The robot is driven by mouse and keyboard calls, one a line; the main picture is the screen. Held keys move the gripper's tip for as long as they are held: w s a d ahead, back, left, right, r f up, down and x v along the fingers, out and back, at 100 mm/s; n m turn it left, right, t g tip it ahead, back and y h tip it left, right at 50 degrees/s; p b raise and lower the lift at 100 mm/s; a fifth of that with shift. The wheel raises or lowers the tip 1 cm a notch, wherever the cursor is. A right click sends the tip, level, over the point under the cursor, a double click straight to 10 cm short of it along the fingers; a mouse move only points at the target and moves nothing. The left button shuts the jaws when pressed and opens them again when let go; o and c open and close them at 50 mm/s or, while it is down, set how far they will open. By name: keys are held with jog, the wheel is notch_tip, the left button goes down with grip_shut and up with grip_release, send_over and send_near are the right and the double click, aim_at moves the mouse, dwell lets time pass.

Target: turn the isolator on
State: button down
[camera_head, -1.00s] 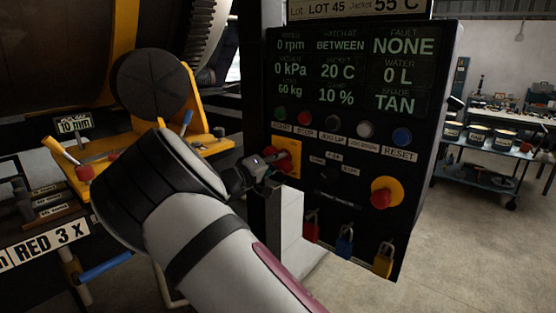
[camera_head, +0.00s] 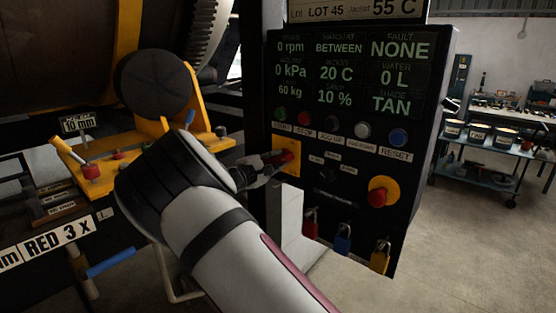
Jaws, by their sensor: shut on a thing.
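The isolator (camera_head: 292,166) is a yellow plate with a red rotary handle (camera_head: 288,156), on the left side of the black control panel (camera_head: 345,200). My gripper (camera_head: 272,161) reaches in from the left and is shut on the red handle. The fingers partly cover the handle and the plate's left part. The handle's exact angle and any on/off marks cannot be read here.
A red emergency button (camera_head: 377,197) on a yellow plate sits lower right on the panel. Red, blue and yellow padlocks (camera_head: 343,238) hang below. A yellow bracket with red-based levers (camera_head: 92,171) stands at left. Open floor lies at right.

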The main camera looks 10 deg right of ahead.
jog(key=shift+n, duration=2.2)
jog(key=c, duration=1.4)
grip_release()
jog(key=shift+c, duration=0.2)
jog(key=v, duration=1.2)
